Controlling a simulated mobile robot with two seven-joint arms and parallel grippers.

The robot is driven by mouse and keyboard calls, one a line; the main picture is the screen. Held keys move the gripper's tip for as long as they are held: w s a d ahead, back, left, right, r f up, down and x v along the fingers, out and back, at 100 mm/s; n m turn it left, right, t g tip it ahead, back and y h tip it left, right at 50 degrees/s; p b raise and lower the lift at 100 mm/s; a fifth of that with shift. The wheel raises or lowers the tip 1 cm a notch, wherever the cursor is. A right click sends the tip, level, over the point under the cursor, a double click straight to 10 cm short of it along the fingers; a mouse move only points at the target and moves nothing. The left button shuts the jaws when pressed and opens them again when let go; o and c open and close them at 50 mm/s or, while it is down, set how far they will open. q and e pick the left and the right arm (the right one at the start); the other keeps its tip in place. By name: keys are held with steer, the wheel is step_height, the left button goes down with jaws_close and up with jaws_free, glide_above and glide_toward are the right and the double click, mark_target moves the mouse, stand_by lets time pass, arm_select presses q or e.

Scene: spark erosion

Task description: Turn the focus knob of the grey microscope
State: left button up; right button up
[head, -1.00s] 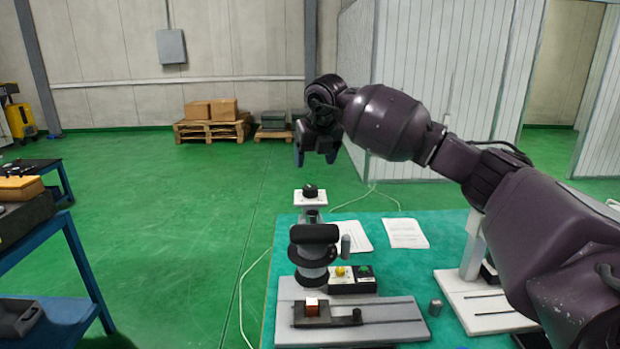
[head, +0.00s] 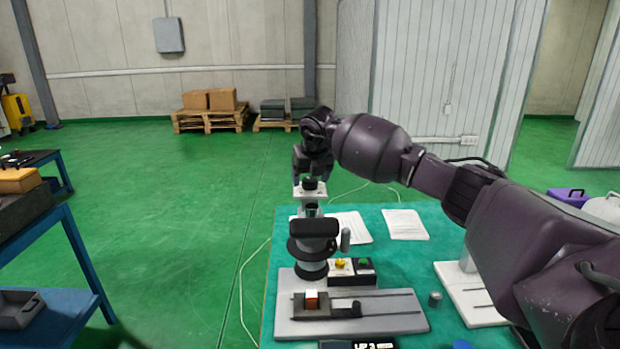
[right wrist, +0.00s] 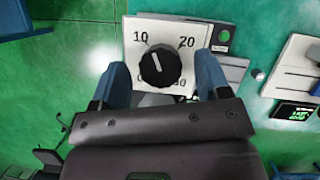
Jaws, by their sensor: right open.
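The grey microscope (head: 400,318) stands on the green-topped table, with a grey base and a dark ringed column. Its focus knob (head: 310,183) is black and round on a white plate at the top of the column. In the right wrist view the focus knob (right wrist: 160,66) has a white pointer line and sits below the printed 10 and 20. My right gripper (head: 312,175) is open just above the knob. In the right wrist view its blue fingers (right wrist: 159,66) are on either side of the knob, with gaps visible. My left gripper is not in view.
A box with yellow and green buttons (head: 351,279) stands beside the column. A second, white-based device (head: 470,300) is at the right, partly behind my arm. Papers (head: 405,224) lie at the table's back. A blue bench (head: 70,265) is at the left.

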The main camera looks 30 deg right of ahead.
steer(key=shift+w+f, duration=0.15)
steer(key=shift+f, duration=0.25)
steer(key=c, duration=0.9)
steer(key=shift+r+m+g+h, duration=0.1)
steer(key=shift+m+g+h, duration=0.3)
steer(key=shift+m, duration=1)
steer(key=shift+m+g+h, duration=0.1)
steer(key=shift+m+h, duration=0.5)
steer(key=shift+m, duration=0.8)
steer(key=shift+c, duration=0.2)
steer(key=o, duration=0.9)
steer(key=shift+o, duration=0.2)
steer(key=shift+r, duration=0.1)
